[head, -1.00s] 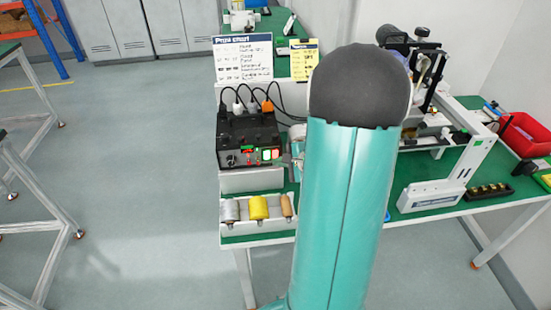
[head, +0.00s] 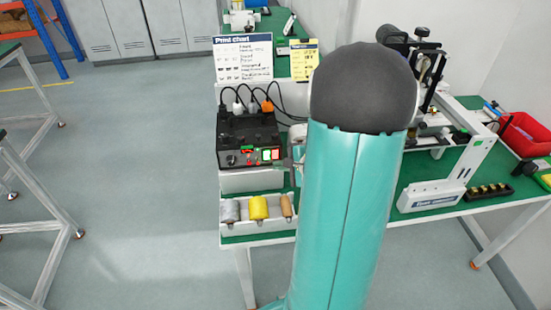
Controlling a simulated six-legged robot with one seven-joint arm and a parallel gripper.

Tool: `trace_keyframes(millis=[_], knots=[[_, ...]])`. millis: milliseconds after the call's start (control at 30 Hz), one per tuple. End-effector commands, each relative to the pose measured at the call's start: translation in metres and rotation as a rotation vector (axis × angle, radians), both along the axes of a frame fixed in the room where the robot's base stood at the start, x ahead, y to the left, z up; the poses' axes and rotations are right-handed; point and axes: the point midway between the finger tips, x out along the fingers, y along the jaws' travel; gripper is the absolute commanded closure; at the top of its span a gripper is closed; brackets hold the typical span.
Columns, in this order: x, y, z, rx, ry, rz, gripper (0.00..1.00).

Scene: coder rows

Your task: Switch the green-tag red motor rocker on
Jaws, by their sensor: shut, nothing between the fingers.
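A black control box (head: 247,138) stands on the bench left of my arm, with cables plugged into its top. Its front panel carries a dark knob (head: 231,160) at the left and small lit red and green rocker switches (head: 267,155) at the right. The tags and rocker positions are too small to read. My gripper (head: 284,163) is shut and empty, its tip just right of the rockers at the panel's right edge. I cannot tell whether it touches. My teal arm hides most of the gripper's body.
A white tray (head: 245,230) in front of the box holds grey, yellow and tan rolls. A chart (head: 243,60) and a yellow card (head: 304,60) stand behind.

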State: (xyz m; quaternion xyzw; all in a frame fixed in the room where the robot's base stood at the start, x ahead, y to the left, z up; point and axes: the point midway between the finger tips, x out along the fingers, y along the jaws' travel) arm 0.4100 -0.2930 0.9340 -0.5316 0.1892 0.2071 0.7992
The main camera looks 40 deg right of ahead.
Motion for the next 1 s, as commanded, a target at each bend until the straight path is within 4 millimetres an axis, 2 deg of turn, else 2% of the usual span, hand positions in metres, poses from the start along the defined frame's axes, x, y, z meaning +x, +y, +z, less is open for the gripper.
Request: trace_keyframes(millis=[500, 1000], knots=[[-0.036, 0.024, 0.007, -0.001, 0.0, -0.001, 1.0], [-0.037, 0.025, 0.007, 0.0, 0.0, 0.0, 1.0]])
